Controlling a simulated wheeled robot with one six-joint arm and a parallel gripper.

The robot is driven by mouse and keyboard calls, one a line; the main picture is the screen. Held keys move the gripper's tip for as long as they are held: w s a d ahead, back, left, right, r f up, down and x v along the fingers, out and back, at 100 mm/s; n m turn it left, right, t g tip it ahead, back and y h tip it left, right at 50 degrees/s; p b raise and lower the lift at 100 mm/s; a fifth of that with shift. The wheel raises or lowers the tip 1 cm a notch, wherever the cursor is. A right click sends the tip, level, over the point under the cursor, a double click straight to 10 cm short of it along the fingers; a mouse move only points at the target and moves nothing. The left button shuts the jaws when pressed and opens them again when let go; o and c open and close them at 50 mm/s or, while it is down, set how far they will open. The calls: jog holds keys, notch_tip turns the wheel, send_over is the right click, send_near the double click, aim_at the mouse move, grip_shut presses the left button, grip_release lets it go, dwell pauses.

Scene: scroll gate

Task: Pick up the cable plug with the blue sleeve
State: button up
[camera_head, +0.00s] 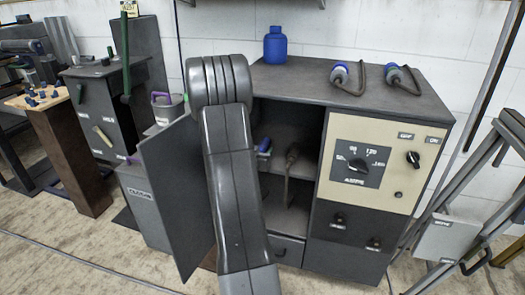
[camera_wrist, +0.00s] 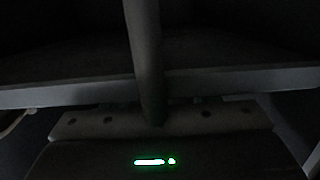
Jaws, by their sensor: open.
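Two cable plugs lie on top of the grey cabinet (camera_head: 300,82). The left plug (camera_head: 340,74) shows blue with a pale ring and a dark looped cable. The right plug (camera_head: 393,76) shows blue with a greenish part and a similar cable. Inside the open cabinet, a small blue piece (camera_head: 265,145) lies beside my arm; whether it is a plug sleeve I cannot tell. My arm hides part of the opening and my gripper in the head view. In the dark wrist view, my gripper (camera_wrist: 155,125) shows as a body with a green light; its fingertips are not clear. I see nothing held.
A brownish plug or handle (camera_head: 293,155) stands inside the cabinet. The cabinet's open door (camera_head: 180,190) is left of my arm. A blue bottle (camera_head: 275,45) stands on the cabinet top. A dark bar (camera_wrist: 145,60) crosses the wrist view. A metal frame (camera_head: 480,190) stands at right.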

jog(key=shift+c, duration=0.4)
grip_shut()
notch_tip(320, 180, up, 10)
jog(key=p, duration=0.4)
jog(key=shift+p, duration=0.3)
